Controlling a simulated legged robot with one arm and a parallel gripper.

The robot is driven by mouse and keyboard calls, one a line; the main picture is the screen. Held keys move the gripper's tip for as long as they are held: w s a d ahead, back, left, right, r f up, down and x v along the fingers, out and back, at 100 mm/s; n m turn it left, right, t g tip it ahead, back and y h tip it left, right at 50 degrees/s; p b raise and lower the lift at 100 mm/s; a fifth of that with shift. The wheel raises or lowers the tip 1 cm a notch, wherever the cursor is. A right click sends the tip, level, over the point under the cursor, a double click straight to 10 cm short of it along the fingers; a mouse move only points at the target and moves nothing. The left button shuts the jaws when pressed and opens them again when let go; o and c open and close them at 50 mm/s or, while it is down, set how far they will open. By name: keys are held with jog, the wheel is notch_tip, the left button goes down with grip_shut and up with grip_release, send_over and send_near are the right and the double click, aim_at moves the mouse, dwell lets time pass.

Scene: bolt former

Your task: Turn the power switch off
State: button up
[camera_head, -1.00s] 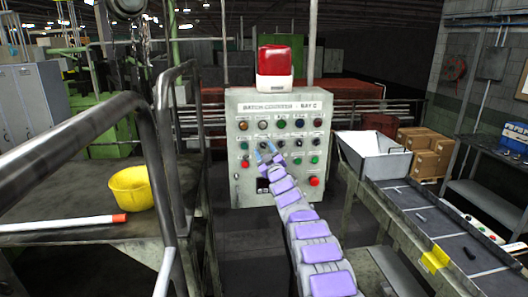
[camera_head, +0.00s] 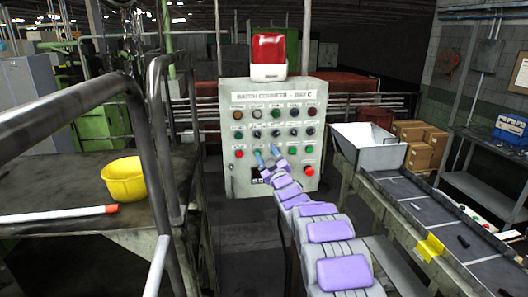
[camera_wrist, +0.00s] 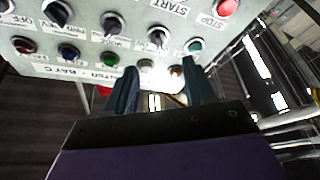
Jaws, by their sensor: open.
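A grey control panel (camera_head: 233,184) labelled "BATCH COUNTER - BAY C" stands ahead, with rows of lamps, buttons and black knobs. I cannot tell for sure which knob is the power switch. In the wrist view the panel appears upside down, and a black knob (camera_wrist: 57,12) has "OFF" lettering beside it. Other black knobs (camera_wrist: 112,23) (camera_wrist: 158,36) sit in the same row, near "START" and "STOP" labels. My gripper (camera_head: 266,152) is open and empty in front of the panel's lower middle. In the wrist view my gripper (camera_wrist: 157,66) has its two blue fingers apart; contact is unclear.
A red beacon (camera_head: 269,55) tops the panel. A red button (camera_head: 309,170) is at its lower right. A metal railing (camera_head: 150,140) and a yellow bucket (camera_head: 124,182) are at left. A conveyor (camera_head: 425,215) with a white hopper (camera_head: 368,147) is at right.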

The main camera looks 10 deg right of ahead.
jog(key=v, duration=0.8)
jog(key=shift+b, duration=0.45)
jog(key=s+d+f+m+g+h+b, duration=0.1)
jog(key=s+f+m+g+h+b, duration=0.15)
jog(key=s+f+g, duration=0.4)
jog(key=s+d+f+m+g+h+b, duration=0.1)
jog(key=s+f+m+g+h+b, duration=0.15)
jog(key=s, duration=0.65)
jog(key=s+d+f+m+g+h+b, duration=0.1)
jog(key=s+f+m+g+b, duration=0.15)
jog(key=s+f, duration=0.4)
jog(key=s+a+f+g+b, duration=0.2)
jog(key=s+f+g, duration=0.1)
jog(key=s, duration=1)
jog(key=s+a+f+m+g+y+b, duration=0.1)
jog(key=s+a+f+g+b, duration=0.1)
jog(key=s, duration=1.2)
jog(key=s+a+f+g+b, duration=0.2)
jog(key=s+f+g, duration=0.2)
jog(key=s, duration=1)
jog(key=g, duration=0.2)
jog(key=shift+s+g, duration=0.2)
jog(key=shift+g, duration=0.15)
